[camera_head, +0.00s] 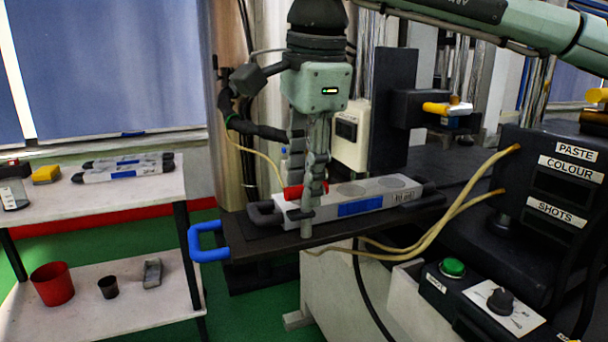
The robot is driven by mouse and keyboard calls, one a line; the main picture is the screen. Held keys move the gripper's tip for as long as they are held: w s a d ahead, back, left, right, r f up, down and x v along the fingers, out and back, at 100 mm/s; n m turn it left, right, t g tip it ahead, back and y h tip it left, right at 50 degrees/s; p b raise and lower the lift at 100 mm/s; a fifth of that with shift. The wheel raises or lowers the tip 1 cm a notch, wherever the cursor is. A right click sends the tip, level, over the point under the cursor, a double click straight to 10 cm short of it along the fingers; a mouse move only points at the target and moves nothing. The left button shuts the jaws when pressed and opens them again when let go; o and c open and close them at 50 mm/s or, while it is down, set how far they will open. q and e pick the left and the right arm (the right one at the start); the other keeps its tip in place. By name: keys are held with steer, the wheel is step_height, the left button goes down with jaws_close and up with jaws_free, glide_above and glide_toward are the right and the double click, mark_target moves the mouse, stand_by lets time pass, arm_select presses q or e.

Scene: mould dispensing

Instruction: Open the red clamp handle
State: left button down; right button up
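The red clamp handle (292,192) shows in the head view on top of a light grey mould (382,190) with a blue label and round marks. My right gripper (306,190) reaches down from above at the handle. One finger passes in front of the red handle and down past the mould's near side; the other finger ends behind or just above it. The fingers look close together and hide part of the handle. I cannot tell whether they touch it. My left gripper is not in view.
The mould lies on a dark platform with a blue handle (206,241). A black box labelled paste, colour and shots (566,182) stands right, with tan hoses. A green button (452,267) is at front right. A white shelf (130,197) at left holds grey moulds and cups.

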steer(key=shift+r, duration=0.1)
step_height(320, 180, up, 12)
steer(key=s+d, duration=0.1)
steer(key=s, duration=0.1)
steer(key=shift+f, duration=0.2)
steer(key=shift+s, duration=0.1)
